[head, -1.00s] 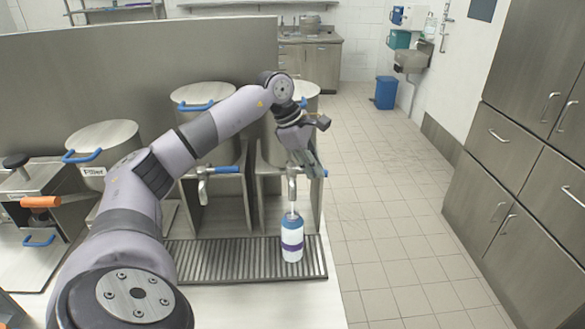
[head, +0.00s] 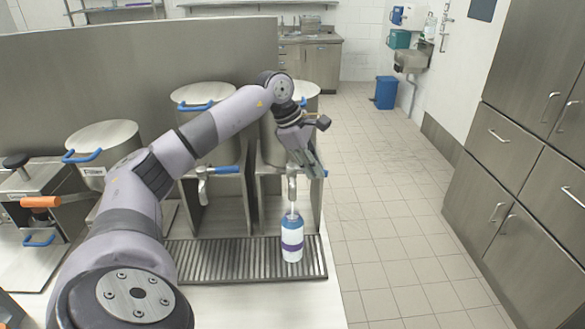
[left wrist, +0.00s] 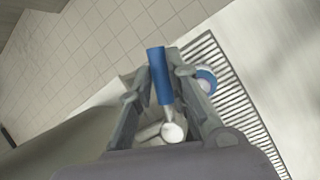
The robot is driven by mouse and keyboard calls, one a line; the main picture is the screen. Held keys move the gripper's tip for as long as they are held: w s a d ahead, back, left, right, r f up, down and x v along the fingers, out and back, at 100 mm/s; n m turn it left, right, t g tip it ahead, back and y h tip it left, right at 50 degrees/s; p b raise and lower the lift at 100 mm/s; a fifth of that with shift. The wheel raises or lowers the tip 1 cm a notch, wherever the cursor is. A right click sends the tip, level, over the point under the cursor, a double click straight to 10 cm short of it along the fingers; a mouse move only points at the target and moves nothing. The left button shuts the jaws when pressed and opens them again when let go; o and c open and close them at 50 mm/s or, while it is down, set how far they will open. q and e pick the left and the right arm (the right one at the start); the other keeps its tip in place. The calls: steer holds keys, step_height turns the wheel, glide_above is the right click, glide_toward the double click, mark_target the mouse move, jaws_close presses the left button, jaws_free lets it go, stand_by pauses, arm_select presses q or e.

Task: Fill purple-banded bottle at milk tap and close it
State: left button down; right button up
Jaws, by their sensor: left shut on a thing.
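The purple-banded bottle (head: 292,247) is white with a blue upper part. It stands upright on the drip grate under the right-hand tap (head: 292,186). A pale narrow shape shows between spout and bottle mouth; I cannot tell whether it is flowing milk. My left gripper (head: 316,172) is at this tap, above and slightly right of the bottle. In the left wrist view its fingers (left wrist: 163,100) are shut on the blue tap handle (left wrist: 159,75). The bottle also shows there from above (left wrist: 206,80), outside the fingers. No separate cap is visible. My right gripper is out of view.
The drip grate (head: 220,262) runs along the counter's front. A second tap with a blue handle (head: 226,170) is to the left. Metal tanks (head: 103,138) with blue handles stand behind. An orange-handled device (head: 42,202) is at far left. Open tiled floor (head: 385,220) lies right.

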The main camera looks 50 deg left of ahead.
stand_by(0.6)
arm_select(q)
steer(key=n, duration=0.1)
steer(key=w+a+n+y, duration=0.1)
steer(key=n, duration=0.1)
steer(key=shift+w+n+t+p, duration=0.3)
steer(key=shift+t+p, duration=0.05)
steer(key=shift+t, duration=0.05)
steer(key=shift+w+a+r+n+y, duration=0.15)
steer(key=shift+a+n+y, duration=0.15)
steer(key=shift+n+y, duration=0.3)
steer(key=shift+p, duration=0.3)
